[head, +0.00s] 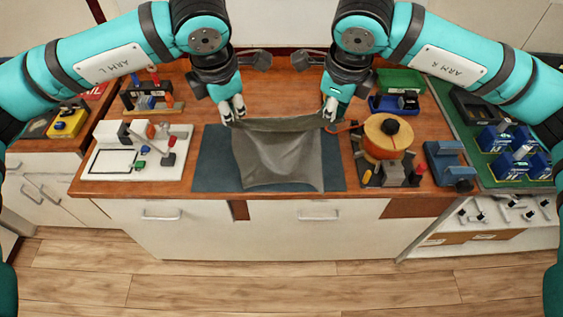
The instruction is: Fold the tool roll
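The tool roll (282,158) is a dark grey cloth over the blue mat (212,165) in the middle of the workbench. Its far edge looks raised and sags between my two grippers, and its near part drapes down with creases onto the mat. My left gripper (233,115) is at the far left corner and seems shut on the cloth. My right gripper (328,115) is at the far right corner and also seems shut on it. The fingertips are small here, and the cloth's underside is hidden.
A white board with small parts (110,165) stands left of the mat. An orange-and-wood spool (388,138) and a blue block-like fixture (448,162) stand to the right. A green bin (401,80) is behind. Mat strips beside the cloth are clear.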

